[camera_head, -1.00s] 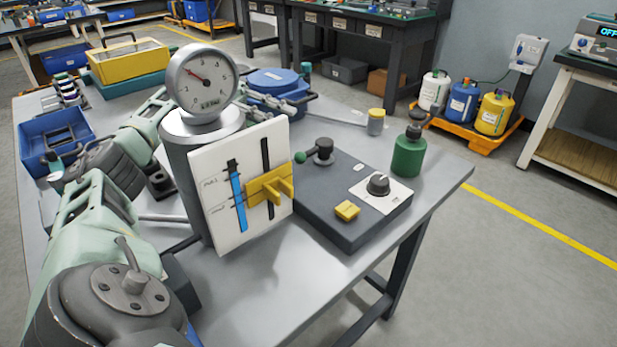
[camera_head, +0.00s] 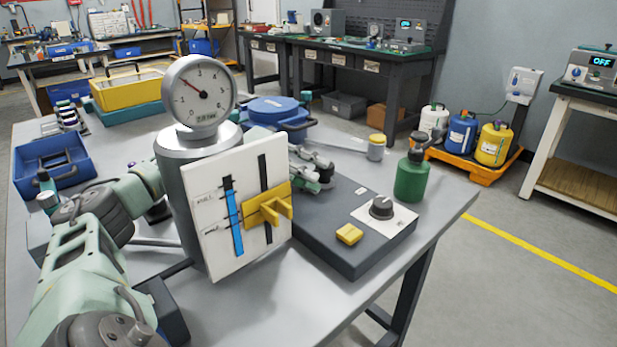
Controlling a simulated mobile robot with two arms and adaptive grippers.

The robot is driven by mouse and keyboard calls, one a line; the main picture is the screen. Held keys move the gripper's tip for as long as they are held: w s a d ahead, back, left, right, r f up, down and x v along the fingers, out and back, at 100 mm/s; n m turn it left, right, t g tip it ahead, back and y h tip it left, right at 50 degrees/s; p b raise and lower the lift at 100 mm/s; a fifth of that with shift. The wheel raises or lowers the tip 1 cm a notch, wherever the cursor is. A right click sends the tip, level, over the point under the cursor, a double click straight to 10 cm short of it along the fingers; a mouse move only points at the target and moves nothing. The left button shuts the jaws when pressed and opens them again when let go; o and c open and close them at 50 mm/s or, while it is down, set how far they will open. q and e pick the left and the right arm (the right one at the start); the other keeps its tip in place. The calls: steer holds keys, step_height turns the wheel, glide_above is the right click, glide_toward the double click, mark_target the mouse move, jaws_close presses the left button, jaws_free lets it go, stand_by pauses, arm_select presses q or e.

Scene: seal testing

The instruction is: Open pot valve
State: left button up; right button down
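A dark control box (camera_head: 345,248) lies on the table with a round black knob (camera_head: 381,206) and a yellow block (camera_head: 349,234) on top. The small dark valve with a green-ball lever at its back left is now mostly covered by my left gripper (camera_head: 315,172). The gripper's fingers are beside or around the valve; I cannot tell whether they touch it or how far they are open. My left arm passes behind the grey cylinder (camera_head: 182,205) with its pressure gauge (camera_head: 199,92). A blue lidded pot (camera_head: 268,106) stands farther back. My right gripper is not in view.
A white panel (camera_head: 222,262) with a yellow slider (camera_head: 268,208) stands in front of the cylinder. A blue bin (camera_head: 50,180) is at the left. The table's front right is clear.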

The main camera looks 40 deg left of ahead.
arm_select(q)
steer(key=shift+d, duration=0.1)
jaws_close()
steer(key=shift+f, duration=0.1)
steer(key=shift+f, duration=0.1)
stand_by(0.3)
